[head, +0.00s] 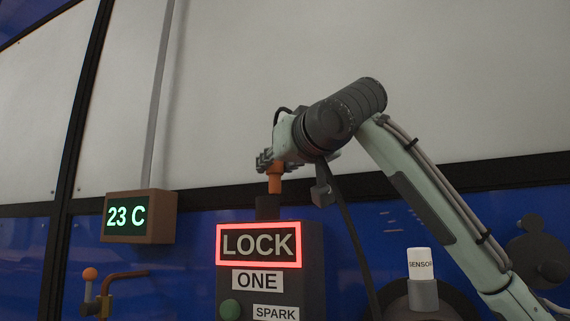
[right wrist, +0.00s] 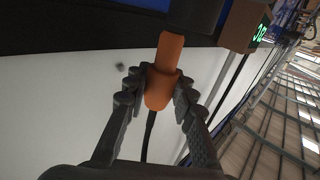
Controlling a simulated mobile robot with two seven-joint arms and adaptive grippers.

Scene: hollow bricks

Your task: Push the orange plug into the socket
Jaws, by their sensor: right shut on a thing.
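The orange plug (head: 275,182) stands upright, its lower end meeting the dark socket (head: 268,208) on top of the grey box. My right gripper (head: 274,162) is shut on the plug from above. In the right wrist view, the fingers of my right gripper (right wrist: 158,82) close on both sides of the orange plug (right wrist: 166,60). The plug's far end meets the dark socket (right wrist: 194,14) there too. How deep it sits in the socket is hidden. A dark cable hangs from behind the plug. My left gripper is not in view.
The grey box (head: 310,250) bears a red-lit LOCK sign (head: 259,245), a ONE label and a green button (head: 230,309). A 23 C display (head: 139,217) is to the left. A pale wall is behind.

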